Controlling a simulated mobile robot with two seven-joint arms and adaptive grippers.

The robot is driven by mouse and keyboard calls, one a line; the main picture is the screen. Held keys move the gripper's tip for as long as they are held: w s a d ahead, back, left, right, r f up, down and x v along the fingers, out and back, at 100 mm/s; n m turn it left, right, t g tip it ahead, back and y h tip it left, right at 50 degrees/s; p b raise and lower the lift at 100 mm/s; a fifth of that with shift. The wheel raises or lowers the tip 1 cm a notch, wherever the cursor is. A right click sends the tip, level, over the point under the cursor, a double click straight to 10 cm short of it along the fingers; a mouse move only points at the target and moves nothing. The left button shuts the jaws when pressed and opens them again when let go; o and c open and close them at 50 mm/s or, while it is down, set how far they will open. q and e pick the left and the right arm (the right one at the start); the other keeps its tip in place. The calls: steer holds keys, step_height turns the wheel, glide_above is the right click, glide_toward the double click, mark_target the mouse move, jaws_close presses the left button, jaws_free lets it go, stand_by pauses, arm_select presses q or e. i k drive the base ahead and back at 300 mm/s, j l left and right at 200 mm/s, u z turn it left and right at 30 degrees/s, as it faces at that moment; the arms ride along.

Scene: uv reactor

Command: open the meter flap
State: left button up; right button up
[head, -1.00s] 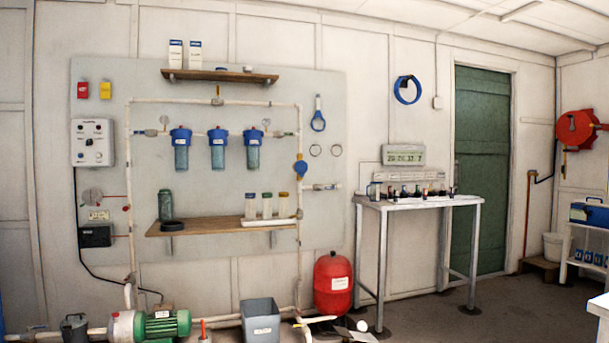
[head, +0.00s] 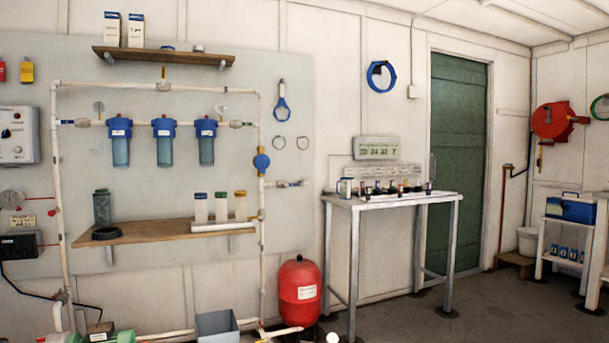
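A round blue fitting (head: 261,161), which looks like the meter, sits on the vertical white pipe right of the filters. Its front shows as plain blue; it is too small to tell the flap from the body or whether the flap is shut. A side pipe with a tap (head: 290,183) leaves the vertical pipe just below it. Neither of my grippers is in view.
A wooden shelf (head: 140,236) with bottles juts from the wall at left. A red tank (head: 299,290) and a grey bin (head: 217,325) stand on the floor below the meter. A metal table (head: 400,201) stands to the right. Open floor lies at right.

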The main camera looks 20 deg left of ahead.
mark_target(261, 162)
steer(key=i+j+z, duration=0.15)
steer(key=i+j, duration=0.2)
steer(key=i, duration=0.25)
steer(key=i+j+z, duration=0.15)
steer(key=i+j, duration=0.3)
steer(key=i, duration=0.15)
